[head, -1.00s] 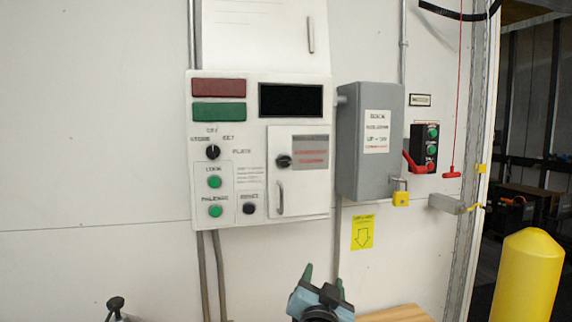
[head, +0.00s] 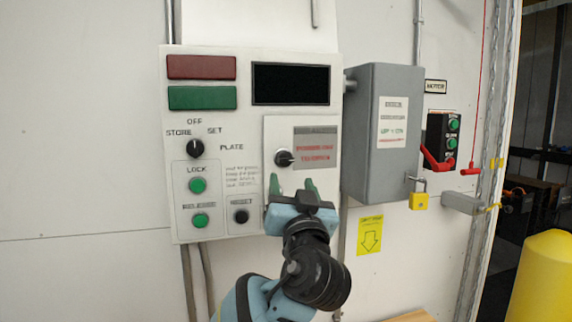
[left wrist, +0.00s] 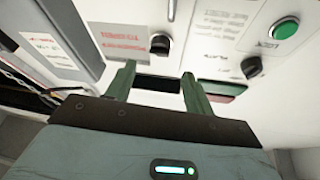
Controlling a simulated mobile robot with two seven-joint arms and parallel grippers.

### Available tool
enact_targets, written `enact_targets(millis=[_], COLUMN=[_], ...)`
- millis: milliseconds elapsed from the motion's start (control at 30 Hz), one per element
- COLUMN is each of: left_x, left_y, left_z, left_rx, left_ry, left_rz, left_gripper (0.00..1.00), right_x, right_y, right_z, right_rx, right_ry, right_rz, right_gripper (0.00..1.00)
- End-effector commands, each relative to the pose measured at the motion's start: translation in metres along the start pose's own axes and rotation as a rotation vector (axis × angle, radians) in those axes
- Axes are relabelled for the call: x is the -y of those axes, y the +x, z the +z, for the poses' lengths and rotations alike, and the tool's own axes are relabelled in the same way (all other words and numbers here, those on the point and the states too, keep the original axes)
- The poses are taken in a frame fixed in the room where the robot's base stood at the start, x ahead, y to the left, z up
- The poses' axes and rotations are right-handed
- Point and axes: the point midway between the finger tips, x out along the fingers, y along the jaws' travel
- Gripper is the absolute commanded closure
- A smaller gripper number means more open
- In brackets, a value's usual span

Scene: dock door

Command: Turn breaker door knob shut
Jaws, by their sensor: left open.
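The breaker door (head: 320,130) is a small white panel at the lower right of the control box, and it looks closed. Its black knob (head: 284,158) sits on its left side, beside a grey label with red text. My left gripper (head: 292,186) is open and empty, with green fingers pointing up just below the knob, in front of the door's handle, which it hides. In the left wrist view the knob (left wrist: 160,44) shows beyond the gap between the fingers (left wrist: 155,84), apart from them. My right gripper is not in view.
The control box (head: 180,225) also carries a selector knob (head: 195,148), green buttons and a black reset button (head: 240,215). A grey disconnect box (head: 390,170) with a yellow padlock (head: 419,200) stands close on the right. A yellow bollard (head: 540,280) is at far right.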

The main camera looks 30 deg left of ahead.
Motion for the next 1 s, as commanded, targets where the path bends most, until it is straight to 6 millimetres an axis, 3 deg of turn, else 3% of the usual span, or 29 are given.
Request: enact_targets(millis=[500, 967, 1000], left_x=[0.002, 0.000, 0.000], left_y=[0.065, 0.077, 0.077], left_z=[-0.003, 0.000, 0.000], left_rx=[-0.003, 0.000, 0.000], left_ry=[0.002, 0.001, 0.001], left_rz=[-0.004, 0.000, 0.000], left_gripper=[0.47, 0.47, 0.52], right_x=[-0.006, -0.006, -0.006], right_y=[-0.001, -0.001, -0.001], right_z=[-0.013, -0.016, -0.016], right_rx=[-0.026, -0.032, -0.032], right_ry=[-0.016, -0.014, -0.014], right_rz=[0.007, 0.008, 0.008], right_gripper=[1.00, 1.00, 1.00])
